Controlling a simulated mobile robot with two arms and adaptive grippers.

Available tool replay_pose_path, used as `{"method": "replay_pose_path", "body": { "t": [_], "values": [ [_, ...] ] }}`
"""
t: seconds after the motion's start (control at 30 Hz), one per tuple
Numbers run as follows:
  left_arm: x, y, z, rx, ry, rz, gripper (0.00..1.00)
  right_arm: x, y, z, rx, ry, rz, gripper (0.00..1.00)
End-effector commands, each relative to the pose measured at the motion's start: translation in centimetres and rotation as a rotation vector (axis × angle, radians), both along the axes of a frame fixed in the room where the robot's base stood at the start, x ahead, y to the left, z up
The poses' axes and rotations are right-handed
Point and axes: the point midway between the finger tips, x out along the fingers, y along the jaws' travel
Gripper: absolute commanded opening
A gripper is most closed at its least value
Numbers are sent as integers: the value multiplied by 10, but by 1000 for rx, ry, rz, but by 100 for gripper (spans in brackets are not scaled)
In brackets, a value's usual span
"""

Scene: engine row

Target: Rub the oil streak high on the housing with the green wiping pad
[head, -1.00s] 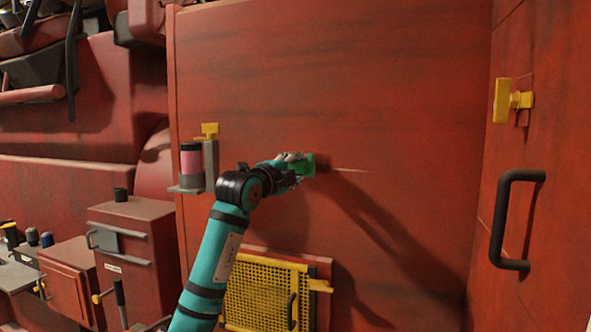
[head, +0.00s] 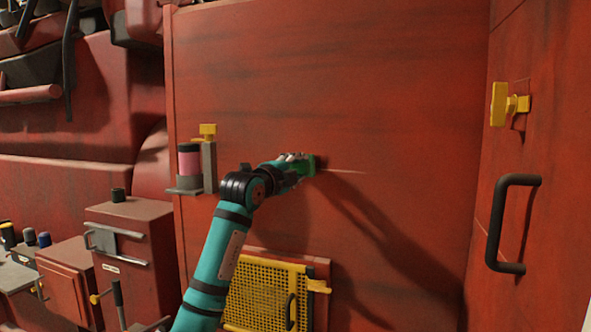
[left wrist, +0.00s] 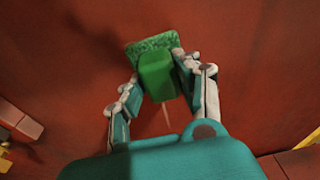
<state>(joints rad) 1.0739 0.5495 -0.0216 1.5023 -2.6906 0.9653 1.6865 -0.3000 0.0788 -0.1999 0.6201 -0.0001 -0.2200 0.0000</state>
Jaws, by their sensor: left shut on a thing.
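The green wiping pad (head: 311,165) is held by its block-shaped grip in my left gripper (head: 297,164). In the left wrist view the pad (left wrist: 150,46) shows its grip between the two fingers of the gripper (left wrist: 156,80). The pad's face is at or very near the red housing (head: 400,90); I cannot tell for sure if it touches. A thin pale streak (head: 345,171) runs to the right from the pad on the housing. Part of it may be hidden behind the pad. My right gripper is not in view.
A yellow mesh panel (head: 262,290) is below my arm. A small shelf (head: 190,188) with a pink-banded can (head: 189,163) is left of the gripper. A black handle (head: 496,222) and a yellow latch (head: 499,104) are on the right wall. The housing face above is clear.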

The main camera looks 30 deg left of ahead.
Motion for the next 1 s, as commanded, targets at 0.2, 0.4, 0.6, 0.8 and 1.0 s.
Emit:
{"method": "replay_pose_path", "body": {
  "t": [0.2,0.4,0.6,0.8,1.0],
  "values": [
    [4,-20,0,-2,-1,-3,7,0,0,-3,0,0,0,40],
    [6,-35,0,0,-1,-2,7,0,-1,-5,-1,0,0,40],
    [8,-40,0,0,-1,-2,7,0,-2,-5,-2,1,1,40],
    [13,-57,0,-2,-1,-4,7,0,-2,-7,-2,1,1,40],
    [17,-70,-1,3,-2,0,7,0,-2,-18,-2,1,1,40]
  ]
}}
